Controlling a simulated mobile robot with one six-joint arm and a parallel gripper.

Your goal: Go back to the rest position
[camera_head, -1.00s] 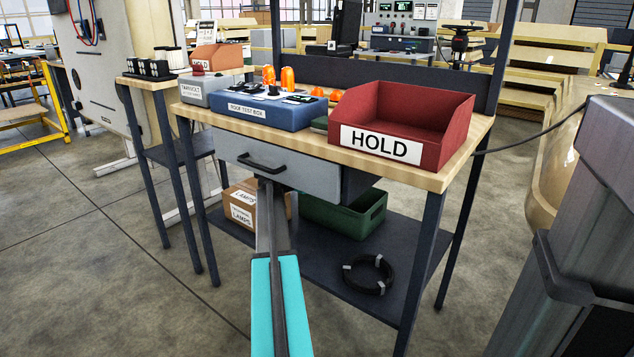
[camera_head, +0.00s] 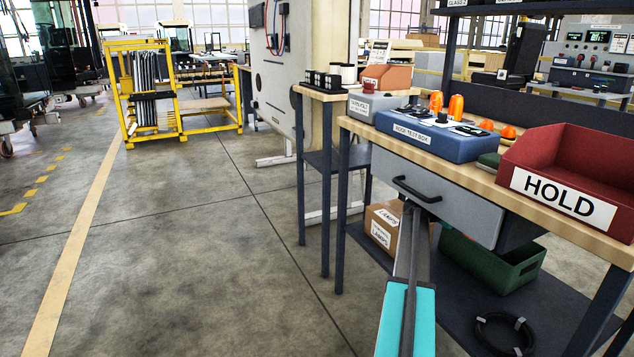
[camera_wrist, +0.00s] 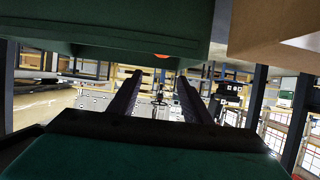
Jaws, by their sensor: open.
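My gripper (camera_wrist: 158,83) shows in the wrist view with its two dark fingers apart and nothing between them. In the head view my arm reaches up to the front of the workbench, with its far end just below the black handle (camera_head: 416,190) of the grey drawer (camera_head: 455,195). The fingers cannot be made out there, and I cannot tell whether anything touches the drawer.
On the bench (camera_head: 470,175) stand a blue roof test box (camera_head: 440,138) and a red HOLD bin (camera_head: 570,165). A carton of lamps (camera_head: 382,228) and a green crate (camera_head: 490,262) sit on the shelf below. Open floor (camera_head: 200,250) lies to the left.

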